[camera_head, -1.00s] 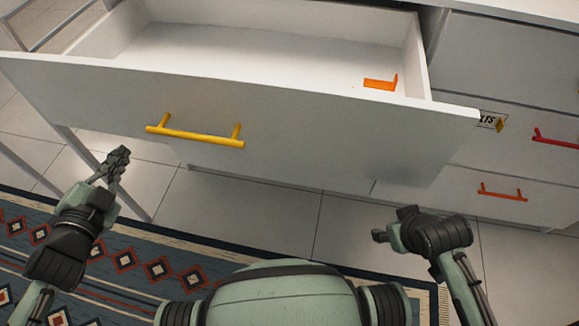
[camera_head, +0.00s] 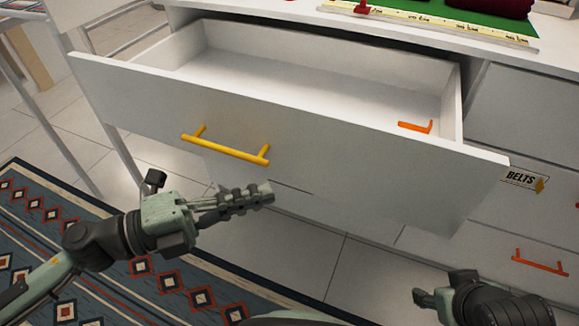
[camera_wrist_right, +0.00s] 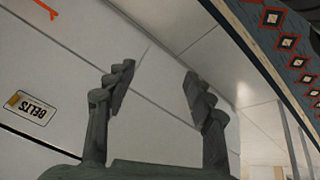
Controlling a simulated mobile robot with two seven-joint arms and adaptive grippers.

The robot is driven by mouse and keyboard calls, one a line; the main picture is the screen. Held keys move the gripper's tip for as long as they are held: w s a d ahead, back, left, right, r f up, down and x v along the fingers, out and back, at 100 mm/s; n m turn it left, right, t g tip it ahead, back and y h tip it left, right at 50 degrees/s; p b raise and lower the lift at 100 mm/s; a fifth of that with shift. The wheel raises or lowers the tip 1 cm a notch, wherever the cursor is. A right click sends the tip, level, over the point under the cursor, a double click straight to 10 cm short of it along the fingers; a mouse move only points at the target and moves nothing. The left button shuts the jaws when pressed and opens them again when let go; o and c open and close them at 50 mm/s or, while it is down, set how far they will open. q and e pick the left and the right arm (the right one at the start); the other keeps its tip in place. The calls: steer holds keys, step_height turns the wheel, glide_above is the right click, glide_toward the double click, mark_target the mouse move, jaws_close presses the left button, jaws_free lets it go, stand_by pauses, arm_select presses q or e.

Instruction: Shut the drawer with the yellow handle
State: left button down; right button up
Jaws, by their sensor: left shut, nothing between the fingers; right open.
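The white drawer (camera_head: 330,165) with the yellow handle (camera_head: 226,149) is pulled far out of the white unit in the head view. An orange L-shaped piece (camera_head: 416,127) shows inside it at the right. My left gripper (camera_head: 262,196) is shut and empty, just below and in front of the drawer front, pointing right, and I see no clear contact. My right gripper (camera_head: 420,298) is at the lower right of the head view, apart from the drawer. In the right wrist view its two fingers (camera_wrist_right: 157,85) stand wide apart with nothing between them.
A lower drawer with an orange handle (camera_head: 539,262) is at the right, under a BELTS label (camera_head: 522,179). The label also shows in the right wrist view (camera_wrist_right: 31,107). A patterned rug (camera_head: 60,215) covers the floor at left. A green mat (camera_head: 470,22) lies on the unit's top.

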mark_target(313, 163)
arm_select(q)
steer(key=w+d, duration=0.2)
steer(key=w+d+p, duration=0.1)
steer(key=w+d, duration=0.1)
steer(key=shift+w+d, duration=0.15)
steer(key=shift+w, duration=0.1)
steer(key=shift+w+d, duration=0.15)
steer(key=shift+w, duration=0.35)
arm_select(e)
steer(key=shift+s+d+f+g+h, duration=0.3)
steer(key=shift+s+d+f+g, duration=0.7)
steer(key=shift+f, duration=0.2)
steer(key=shift+a, duration=0.1)
